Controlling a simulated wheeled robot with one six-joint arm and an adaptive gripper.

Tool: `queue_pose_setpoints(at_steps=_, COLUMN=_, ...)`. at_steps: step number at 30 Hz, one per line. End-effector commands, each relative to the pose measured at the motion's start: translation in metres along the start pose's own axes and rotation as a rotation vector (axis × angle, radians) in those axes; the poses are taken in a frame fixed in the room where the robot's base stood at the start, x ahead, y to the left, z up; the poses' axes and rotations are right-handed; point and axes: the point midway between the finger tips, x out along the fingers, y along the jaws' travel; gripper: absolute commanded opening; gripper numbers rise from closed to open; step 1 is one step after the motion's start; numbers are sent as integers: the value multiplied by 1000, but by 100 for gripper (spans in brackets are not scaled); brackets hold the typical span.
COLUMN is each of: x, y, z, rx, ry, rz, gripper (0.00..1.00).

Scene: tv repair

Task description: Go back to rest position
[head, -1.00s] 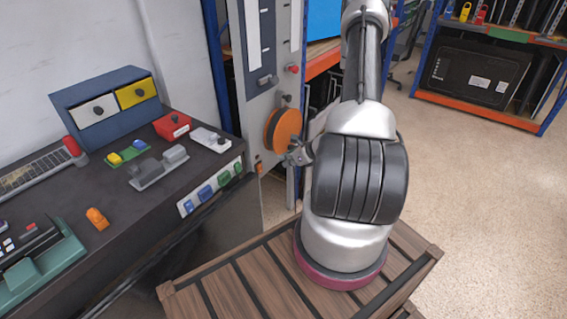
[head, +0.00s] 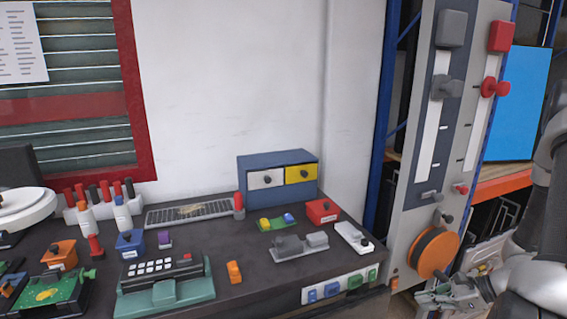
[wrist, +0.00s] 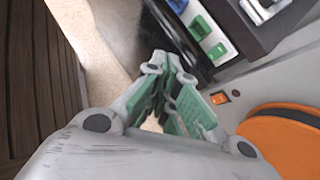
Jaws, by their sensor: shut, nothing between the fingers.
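My gripper (head: 447,297) is at the lower right of the head view, just below and beside the orange wheel (head: 433,253) on the grey panel (head: 405,215). In the wrist view my gripper (wrist: 169,58) has its green-padded fingers drawn together with nothing between them. The orange wheel also shows at the right of the wrist view (wrist: 280,145), apart from the fingers. My arm runs along the right edge of the head view.
A dark workbench (head: 75,232) fills the left, with a blue drawer box (head: 276,192), a red box (head: 322,211), a green keypad device (head: 165,285) and small tools. The panel carries red and grey sliders. Bare floor (wrist: 105,55) shows beside the bench.

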Motion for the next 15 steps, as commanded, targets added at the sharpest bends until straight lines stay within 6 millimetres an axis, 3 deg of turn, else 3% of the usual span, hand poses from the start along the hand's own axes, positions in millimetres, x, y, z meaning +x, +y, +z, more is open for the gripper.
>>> queue_pose_setpoints(at_steps=6, x=-64, y=44, z=60, rx=-448, ry=55, rz=272, gripper=0)
queue_pose_setpoints(at_steps=15, x=-159, y=82, z=120, rx=-1076, ry=251, rz=612, gripper=0)
